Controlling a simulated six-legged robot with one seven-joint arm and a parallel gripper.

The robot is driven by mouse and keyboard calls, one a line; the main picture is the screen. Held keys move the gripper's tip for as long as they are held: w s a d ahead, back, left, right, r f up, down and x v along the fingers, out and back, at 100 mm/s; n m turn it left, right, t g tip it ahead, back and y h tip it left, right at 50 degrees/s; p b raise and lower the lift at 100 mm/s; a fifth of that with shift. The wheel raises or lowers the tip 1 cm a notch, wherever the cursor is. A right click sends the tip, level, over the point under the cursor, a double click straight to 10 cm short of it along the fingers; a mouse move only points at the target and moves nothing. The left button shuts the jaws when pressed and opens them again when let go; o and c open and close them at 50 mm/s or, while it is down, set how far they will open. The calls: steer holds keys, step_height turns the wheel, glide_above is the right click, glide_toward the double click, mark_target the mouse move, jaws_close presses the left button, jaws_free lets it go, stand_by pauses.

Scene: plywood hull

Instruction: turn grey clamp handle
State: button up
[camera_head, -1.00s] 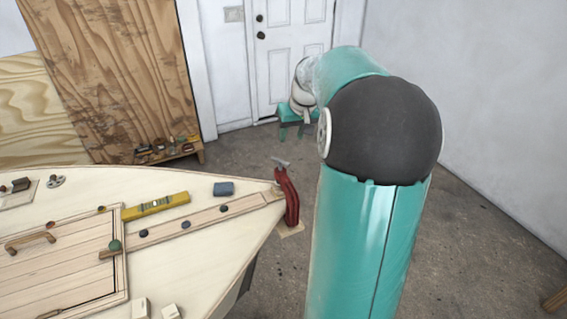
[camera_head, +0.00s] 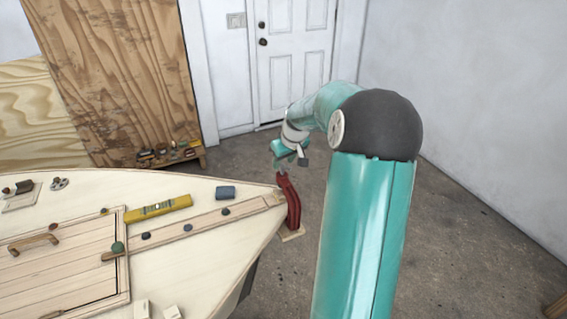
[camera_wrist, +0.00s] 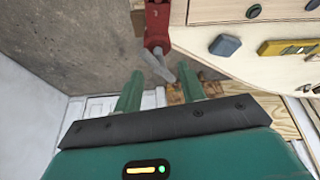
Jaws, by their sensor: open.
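The red clamp (camera_head: 291,205) grips the pointed tip of the plywood hull (camera_head: 225,255). It also shows at the top of the wrist view (camera_wrist: 157,22). Its grey handle (camera_wrist: 158,65) sticks out from the red body toward my gripper's fingers. In the head view the handle is mostly hidden by my gripper (camera_head: 290,158), which hangs just above the clamp. In the wrist view my gripper (camera_wrist: 160,92) has its two green fingers apart, with the handle's end near the gap between them. I cannot tell whether they touch.
A yellow level (camera_head: 158,207), a dark blue block (camera_head: 225,193) and several dark knobs lie on the deck. A low wooden shelf (camera_head: 170,156) with small items stands by the wall.

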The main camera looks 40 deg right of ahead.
steer(key=shift+w+d+f, duration=0.1)
steer(key=shift+w+f, duration=0.15)
steer(key=shift+f, duration=0.45)
jaws_close()
steer(key=shift+m, duration=0.5)
